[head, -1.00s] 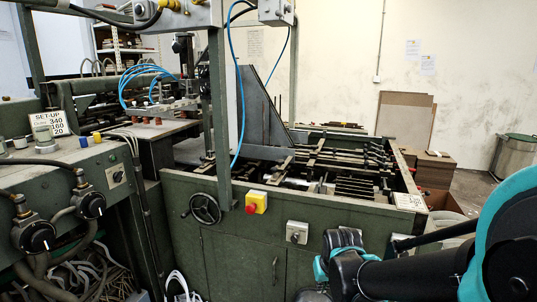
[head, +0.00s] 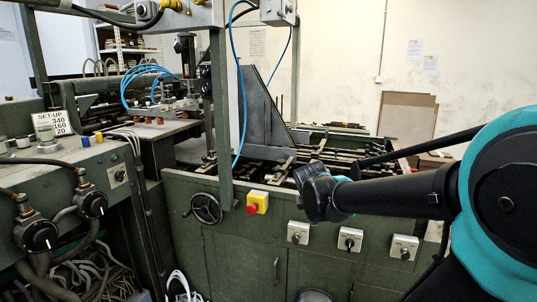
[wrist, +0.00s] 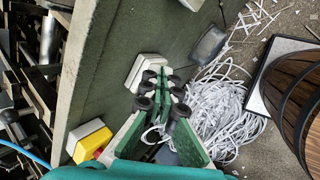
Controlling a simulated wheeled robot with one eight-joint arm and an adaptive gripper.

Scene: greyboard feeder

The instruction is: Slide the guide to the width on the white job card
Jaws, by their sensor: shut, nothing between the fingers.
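The white job card (head: 50,124) stands on the left console in the head view. It reads "SET-UP" with 340, 160 and 120 below; the small words are hard to read. The feeder bed (head: 284,170) holds dark bars and rails, partly hidden behind my arm. I cannot tell which piece is the guide. My gripper (head: 318,195) is in front of the feeder's green front wall, near its top edge. In the wrist view my gripper (wrist: 165,82) is shut and empty, beside the green wall and a white switch box (wrist: 148,72).
A handwheel (head: 206,208), a yellow box with a red button (head: 256,202) and several switch boxes (head: 349,240) stick out from the front wall.

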